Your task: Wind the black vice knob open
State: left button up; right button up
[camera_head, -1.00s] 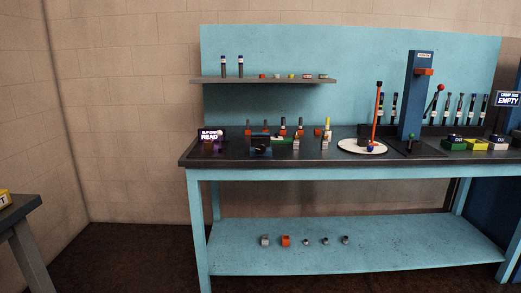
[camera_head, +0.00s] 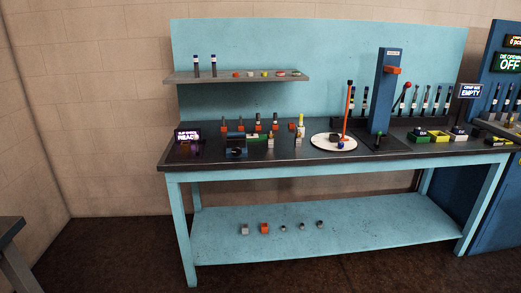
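Neither of my grippers is in view, and nothing is seen touching the vice.
A lit sign (camera_head: 188,136) stands left of the vice. A white round plate (camera_head: 333,142) with an upright orange rod (camera_head: 349,112) and a blue post (camera_head: 384,95) stand to the right. A grey shelf (camera_head: 235,77) hangs above. Dark floor (camera_head: 330,268) in front is clear.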

aim_at(236, 151)
jog(key=i+j+z, duration=0.85)
jog(key=j, duration=0.25)
